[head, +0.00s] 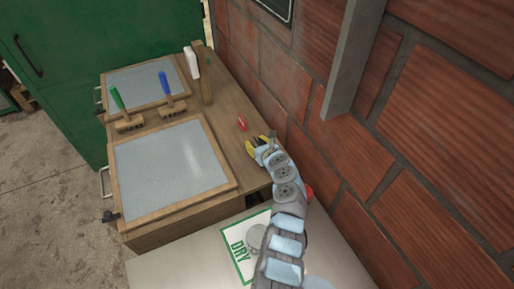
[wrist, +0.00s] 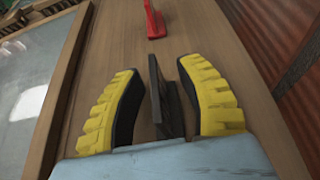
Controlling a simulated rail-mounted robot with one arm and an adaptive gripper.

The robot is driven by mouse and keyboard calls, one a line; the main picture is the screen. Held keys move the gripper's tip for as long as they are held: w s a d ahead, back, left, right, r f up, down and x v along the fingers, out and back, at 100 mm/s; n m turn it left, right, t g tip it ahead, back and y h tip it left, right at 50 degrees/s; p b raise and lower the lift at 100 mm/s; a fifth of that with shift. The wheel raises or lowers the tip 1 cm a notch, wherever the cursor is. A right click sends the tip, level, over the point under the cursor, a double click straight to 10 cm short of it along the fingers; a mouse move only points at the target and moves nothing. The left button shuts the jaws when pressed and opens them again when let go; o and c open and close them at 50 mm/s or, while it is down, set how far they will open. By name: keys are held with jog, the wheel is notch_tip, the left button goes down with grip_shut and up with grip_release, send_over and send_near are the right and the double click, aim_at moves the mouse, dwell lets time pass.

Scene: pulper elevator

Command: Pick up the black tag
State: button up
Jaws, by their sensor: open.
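The black tag (wrist: 158,98) stands on the wooden bench top and shows in the wrist view as a thin dark upright piece with a wider part at its right. My gripper (wrist: 157,72) is open, with one yellow finger on each side of the tag. A gap shows between the tag and each finger; the left gap is narrow near the base. The tag's lower end is hidden behind my gripper's body. In the head view my gripper (head: 257,144) is low over the bench's right side, and I cannot make out the tag there.
A red tag (wrist: 155,20) stands just beyond my fingertips; it also shows in the head view (head: 242,123). Framed screens (head: 172,164) with brushes (head: 125,118) lie to the left. A brick wall (head: 390,150) rises close on the right. Bare wood surrounds the tags.

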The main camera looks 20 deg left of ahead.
grip_shut()
jog(key=shift+r, duration=0.1)
